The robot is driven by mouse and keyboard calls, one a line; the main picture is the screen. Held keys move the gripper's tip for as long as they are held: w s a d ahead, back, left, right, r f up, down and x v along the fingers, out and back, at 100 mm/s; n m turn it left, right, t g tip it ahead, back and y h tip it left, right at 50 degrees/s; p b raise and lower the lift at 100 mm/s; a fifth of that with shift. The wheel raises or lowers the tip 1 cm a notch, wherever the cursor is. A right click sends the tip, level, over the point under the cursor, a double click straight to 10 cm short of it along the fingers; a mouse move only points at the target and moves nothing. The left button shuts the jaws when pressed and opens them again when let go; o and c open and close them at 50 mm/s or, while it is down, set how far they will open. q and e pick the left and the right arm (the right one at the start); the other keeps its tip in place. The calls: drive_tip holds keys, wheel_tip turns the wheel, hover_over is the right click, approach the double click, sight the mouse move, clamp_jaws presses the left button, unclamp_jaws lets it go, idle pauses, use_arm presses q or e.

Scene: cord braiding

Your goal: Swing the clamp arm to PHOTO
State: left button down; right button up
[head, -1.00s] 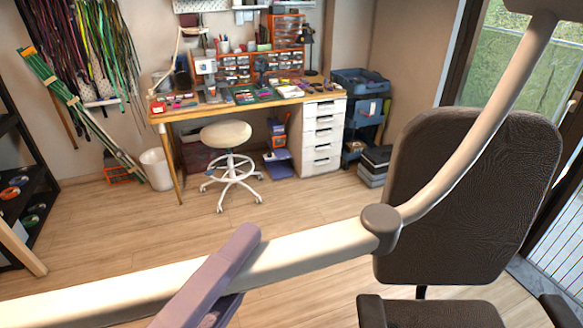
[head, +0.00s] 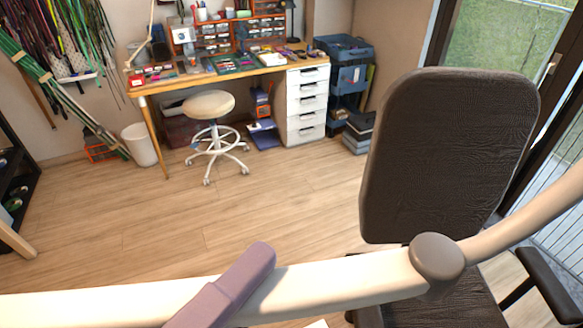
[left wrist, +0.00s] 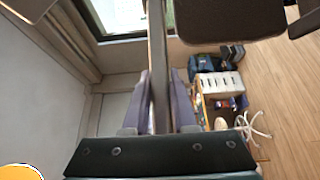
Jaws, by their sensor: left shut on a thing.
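The clamp arm (head: 350,278) is a long cream bar that crosses the bottom of the head view. A round grey-brown joint knob (head: 437,258) joins it to a second section (head: 540,215) rising out at the right edge. My left gripper (head: 248,272) shows as a purple finger lying across the bar. In the left wrist view, its two purple fingers (left wrist: 161,100) stand on either side of the clamp arm (left wrist: 157,50), shut on it. No PHOTO mark shows in either view. My right gripper is out of view.
A dark office chair (head: 445,150) stands close behind the joint knob. A wooden desk (head: 215,78) with a white drawer unit (head: 306,105) and a round stool (head: 208,105) are farther back. The floor (head: 130,220) between is clear.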

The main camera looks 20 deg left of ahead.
use_arm(q)
drive_tip(key=c, duration=0.7)
unclamp_jaws()
drive_tip(key=shift+s+a+f, duration=0.1)
drive_tip(key=shift+s, duration=0.25)
drive_tip(key=b+v, duration=0.3)
drive_tip(key=v, duration=0.6)
drive_tip(key=shift+s+a, duration=0.1)
drive_tip(key=shift+s, duration=0.1)
